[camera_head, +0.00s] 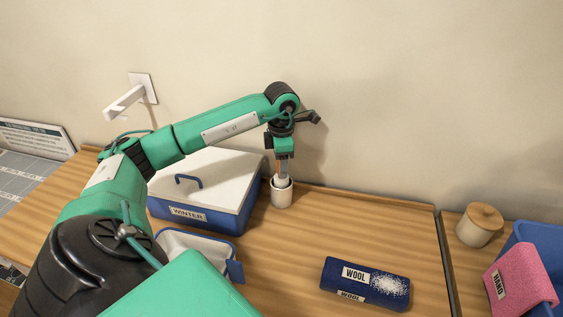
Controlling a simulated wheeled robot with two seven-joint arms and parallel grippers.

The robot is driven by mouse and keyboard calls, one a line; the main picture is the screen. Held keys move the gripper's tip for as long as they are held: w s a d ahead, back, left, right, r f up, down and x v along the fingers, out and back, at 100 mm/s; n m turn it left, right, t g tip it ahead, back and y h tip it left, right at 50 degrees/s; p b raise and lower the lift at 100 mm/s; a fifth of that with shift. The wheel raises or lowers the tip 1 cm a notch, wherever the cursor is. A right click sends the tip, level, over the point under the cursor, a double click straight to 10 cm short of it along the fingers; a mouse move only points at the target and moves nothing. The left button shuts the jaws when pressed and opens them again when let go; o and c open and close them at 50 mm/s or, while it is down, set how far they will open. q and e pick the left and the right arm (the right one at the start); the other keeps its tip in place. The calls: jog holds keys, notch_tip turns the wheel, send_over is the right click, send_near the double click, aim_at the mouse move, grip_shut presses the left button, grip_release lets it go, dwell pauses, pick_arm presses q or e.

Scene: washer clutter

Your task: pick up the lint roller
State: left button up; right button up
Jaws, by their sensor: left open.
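My left arm reaches across from the left, and its gripper (282,175) points down over a white cup (281,196) at the back of the wooden top. The gripper is open, with its fingertips just at the cup's mouth. A slim upright thing with an orange part and a pale part shows between and below the fingers, standing in the cup. It looks like the lint roller, but the fingers and the cup hide most of it. I cannot tell whether the fingers touch it. My right gripper is not in view.
A white-lidded blue box labelled WINTER (188,214) stands left of the cup. A small blue-and-white bin (234,271) is in front. The wood right of the cup is clear.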

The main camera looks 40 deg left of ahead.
pick_arm(q)
jog(key=shift+c, duration=0.2)
grip_shut()
jog(key=shift+r, duration=0.1)
notch_tip(320, 180, up, 8)
jog(key=shift+r+b, duration=0.1)
jog(key=shift+b, duration=0.9)
notch_tip(320, 180, up, 12)
jog(key=p, duration=0.2)
